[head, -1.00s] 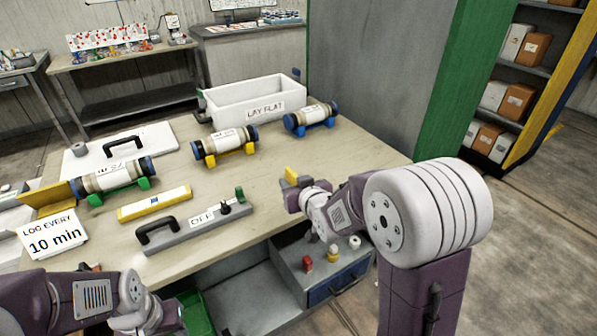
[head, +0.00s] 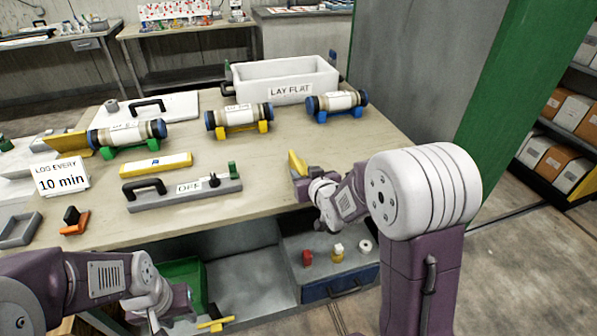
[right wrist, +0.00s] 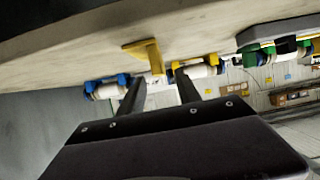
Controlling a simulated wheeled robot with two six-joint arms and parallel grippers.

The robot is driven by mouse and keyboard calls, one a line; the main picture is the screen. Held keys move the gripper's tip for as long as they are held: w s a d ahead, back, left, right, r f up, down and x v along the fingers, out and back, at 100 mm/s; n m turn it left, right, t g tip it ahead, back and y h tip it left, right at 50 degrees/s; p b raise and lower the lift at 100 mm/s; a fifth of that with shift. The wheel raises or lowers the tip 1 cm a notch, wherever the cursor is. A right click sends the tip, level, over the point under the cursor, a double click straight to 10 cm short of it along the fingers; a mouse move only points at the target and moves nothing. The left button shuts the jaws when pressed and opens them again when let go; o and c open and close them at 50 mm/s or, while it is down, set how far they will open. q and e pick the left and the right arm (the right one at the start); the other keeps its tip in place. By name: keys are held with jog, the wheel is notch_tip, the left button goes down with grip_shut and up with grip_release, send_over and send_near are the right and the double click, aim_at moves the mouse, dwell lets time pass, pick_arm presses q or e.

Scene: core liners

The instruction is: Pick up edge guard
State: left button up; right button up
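The edge guard seems to be the small yellow angled piece (head: 297,163) at the table's right front edge, partly hidden behind my right gripper in the head view. In the right wrist view the yellow piece (right wrist: 147,55) shows against the tabletop edge, just beyond the fingertips. My right gripper (right wrist: 160,77) is open, its two dark fingers apart with nothing between them. It also shows in the head view (head: 302,188), close to the yellow piece. My left gripper (head: 183,305) is low at the front left, below the tabletop; its fingers are too unclear to read.
Three capped core tubes on cradles, one of them blue-capped (head: 337,103), stand across the table (head: 270,170). A white LAY FLAT tray (head: 285,80) is behind them. A grey OFF bar (head: 185,196) and a yellow bar (head: 156,163) lie left of my right gripper. An open drawer (head: 335,285) is below.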

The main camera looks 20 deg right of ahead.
aim_at(296, 165)
jog(key=x, duration=0.9)
jog(key=shift+d, duration=0.1)
jog(key=shift+s, duration=0.2)
jog(key=shift+c, duration=0.3)
grip_shut()
